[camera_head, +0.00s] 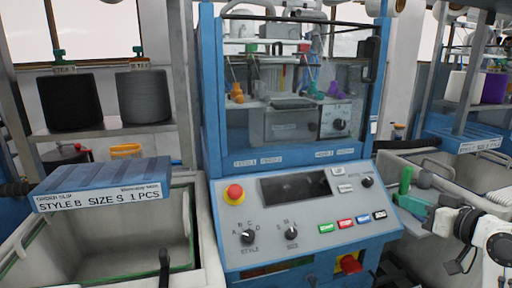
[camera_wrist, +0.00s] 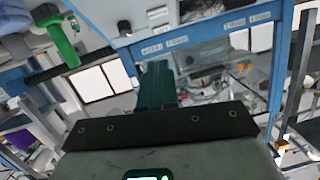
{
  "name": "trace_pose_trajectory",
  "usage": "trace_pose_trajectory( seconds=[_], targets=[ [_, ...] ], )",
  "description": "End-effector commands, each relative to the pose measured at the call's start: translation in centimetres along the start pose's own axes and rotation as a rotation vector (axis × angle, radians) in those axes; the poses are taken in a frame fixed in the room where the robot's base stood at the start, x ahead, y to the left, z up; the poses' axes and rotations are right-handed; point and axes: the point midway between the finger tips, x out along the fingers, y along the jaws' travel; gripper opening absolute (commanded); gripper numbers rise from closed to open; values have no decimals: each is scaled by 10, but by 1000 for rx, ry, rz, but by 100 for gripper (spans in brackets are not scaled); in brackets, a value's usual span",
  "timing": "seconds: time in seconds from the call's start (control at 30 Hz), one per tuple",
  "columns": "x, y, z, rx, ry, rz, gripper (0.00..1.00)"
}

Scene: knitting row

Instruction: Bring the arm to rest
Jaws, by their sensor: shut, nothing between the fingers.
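My gripper shows in the wrist view (camera_wrist: 156,72) with its dark green fingers together and nothing between them. In the head view, my white and black arm reaches in from the right edge, in front of the right-hand bin and beside the control panel. The gripper end there is small and partly unclear. My gripper is apart from the knitting machine (camera_head: 290,185), whose grey panel has dials, coloured buttons and a red stop knob (camera_head: 234,194). The rest of my arm is out of the head view.
A grey bin (camera_head: 130,258) with a blue order slip board (camera_head: 103,184) reading style B, size S, 1 pcs stands left. Black (camera_head: 69,101) and grey (camera_head: 146,96) yarn cones sit on a shelf. A green handle-like piece (camera_head: 405,181) is near the right bin (camera_head: 430,163).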

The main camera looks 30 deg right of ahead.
Motion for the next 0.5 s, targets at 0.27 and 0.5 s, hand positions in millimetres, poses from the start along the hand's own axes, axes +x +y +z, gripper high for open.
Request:
trace_pose_trajectory(
  seconds=[0.27,0.5],
  targets=[
    [29,-78,110,81,-275,-61,0],
    [-2,-168,247,81,-671,-94,0]
  ],
)
